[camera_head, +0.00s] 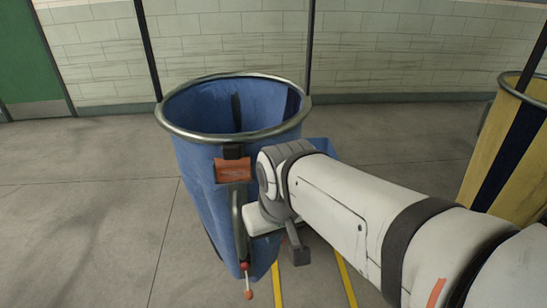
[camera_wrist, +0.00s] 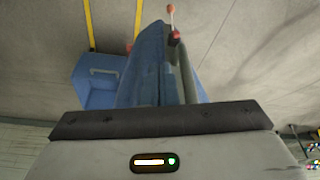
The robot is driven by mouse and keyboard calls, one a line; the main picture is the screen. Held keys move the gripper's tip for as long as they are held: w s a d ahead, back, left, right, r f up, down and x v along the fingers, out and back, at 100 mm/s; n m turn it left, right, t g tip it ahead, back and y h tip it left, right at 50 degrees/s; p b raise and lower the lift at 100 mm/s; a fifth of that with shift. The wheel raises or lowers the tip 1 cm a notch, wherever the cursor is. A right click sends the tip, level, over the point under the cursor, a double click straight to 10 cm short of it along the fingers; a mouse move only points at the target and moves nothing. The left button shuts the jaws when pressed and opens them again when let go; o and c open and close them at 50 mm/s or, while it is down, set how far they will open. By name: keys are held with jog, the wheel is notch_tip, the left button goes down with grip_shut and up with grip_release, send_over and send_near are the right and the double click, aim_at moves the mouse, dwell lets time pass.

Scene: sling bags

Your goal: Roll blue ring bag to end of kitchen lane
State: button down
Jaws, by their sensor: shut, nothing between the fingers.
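The blue ring bag (camera_head: 210,200) hangs open-topped from a round metal ring (camera_head: 165,122) in the middle of the head view. Its front has an orange tag (camera_head: 233,169), a grey upright bar (camera_head: 240,220) and a red-ended lever (camera_head: 248,282). My gripper (camera_head: 290,242) is at the bag's right front side, close to the bar; I cannot tell whether it touches. It is shut and empty. In the wrist view the bag (camera_wrist: 150,70) is just beyond the dark edge of my gripper (camera_wrist: 160,122), with the red-ended lever (camera_wrist: 172,22) showing.
A yellow and dark striped bag (camera_head: 515,150) on a ring stands at the right. A blue bin (camera_wrist: 97,88) is on the floor beside the blue bag. Yellow floor lines (camera_head: 345,280) run near it. A pale block wall (camera_head: 400,50) and green door (camera_head: 25,55) are behind.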

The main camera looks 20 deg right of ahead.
jog(key=w+d+f+m+g+y+b, duration=0.1)
jog(key=w+d+f+m+y+b, duration=0.2)
jog(key=w+d+f+m+y, duration=0.55)
jog(key=w+d+f+m+t+b, duration=0.1)
jog(key=d+f+m+t, duration=0.15)
jog(key=d+t, duration=0.6)
jog(key=w+d+f+m+t+b, duration=0.1)
jog(key=d+f+m+t, duration=0.3)
jog(key=d, duration=0.8)
jog(key=w+a+r+n+t+p, duration=0.1)
jog(key=w+a+p, duration=0.3)
jog(key=w+a, duration=0.4)
jog(key=shift+w+a+r+n, duration=0.35)
jog(key=shift+w+n, duration=0.35)
jog(key=shift+w, duration=0.05)
jog(key=shift+d+f+t+b, duration=0.15)
jog(key=shift+t+b, duration=0.15)
jog(key=shift+t, duration=0.05)
